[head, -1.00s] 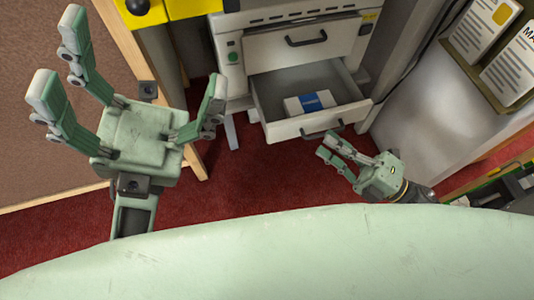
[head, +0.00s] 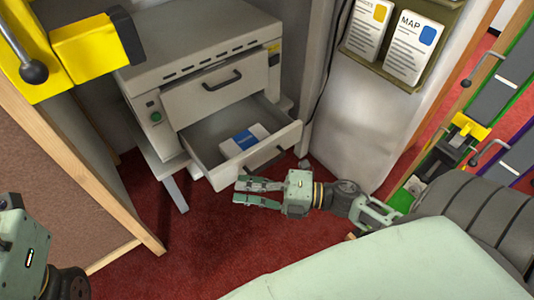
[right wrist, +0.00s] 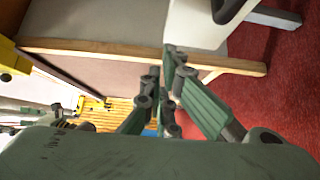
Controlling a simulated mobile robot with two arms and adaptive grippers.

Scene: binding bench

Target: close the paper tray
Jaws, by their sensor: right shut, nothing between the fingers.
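The paper tray (head: 286,143) is a grey drawer pulled out from the lower part of a grey machine (head: 190,72). It has a dark handle (head: 265,159) on its front, and a white and blue paper pack (head: 245,140) lies inside. My right gripper (head: 237,191) is shut and empty, low in front of the tray front. Its fingers point left, below the handle; I cannot tell whether they touch the tray. In the right wrist view, a pale panel with a dark handle (right wrist: 230,9) shows beyond the fingers. My left gripper (head: 25,255) shows only partly at the lower left edge, fingers unclear.
A shut upper drawer (head: 225,90) sits above the tray. A wood-edged brown board (head: 70,190) stands at the left, below a yellow fixture (head: 85,45). Red carpet (head: 215,245) lies open in front.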

